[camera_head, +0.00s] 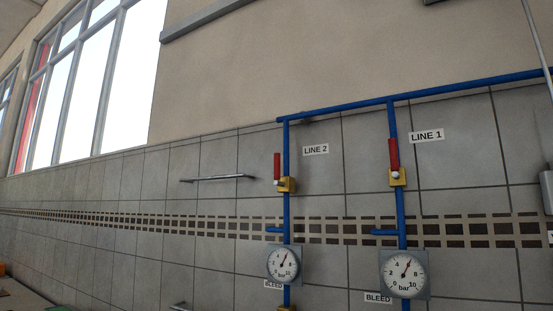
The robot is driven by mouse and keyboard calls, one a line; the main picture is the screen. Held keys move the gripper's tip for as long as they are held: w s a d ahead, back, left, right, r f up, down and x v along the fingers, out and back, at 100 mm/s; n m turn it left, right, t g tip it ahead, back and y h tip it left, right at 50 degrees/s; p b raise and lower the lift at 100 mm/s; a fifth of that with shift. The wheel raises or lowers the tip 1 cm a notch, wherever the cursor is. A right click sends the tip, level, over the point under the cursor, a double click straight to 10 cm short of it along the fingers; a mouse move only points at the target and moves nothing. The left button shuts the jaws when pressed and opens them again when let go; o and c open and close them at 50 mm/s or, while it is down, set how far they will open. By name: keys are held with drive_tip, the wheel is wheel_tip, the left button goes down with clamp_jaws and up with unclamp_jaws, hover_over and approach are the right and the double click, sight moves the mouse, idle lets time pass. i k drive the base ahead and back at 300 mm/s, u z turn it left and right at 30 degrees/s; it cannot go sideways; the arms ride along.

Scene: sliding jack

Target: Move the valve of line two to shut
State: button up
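The line two valve (285,184) is a yellow body on a vertical blue pipe, left of the middle of the wall piping. Its red lever (277,166) points straight up, along the pipe. The label "LINE 2" (316,150) is to its right. A round gauge (284,265) hangs below it, with a bleed label partly hidden under it. My gripper does not show in this view, and nothing touches the valve.
The line one valve (398,177), also with its red lever (394,155) up, is to the right, above its own gauge (404,272). A metal rail (217,178) sticks out left of line two. Blue stubs (384,232) leave the pipes. Windows (85,85) are at upper left.

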sight(276, 156)
drive_tip(key=z, duration=0.55)
drive_tip(key=i, duration=1.4)
drive_tip(key=u, duration=0.65)
drive_tip(key=i, duration=0.95)
drive_tip(key=u, duration=0.65)
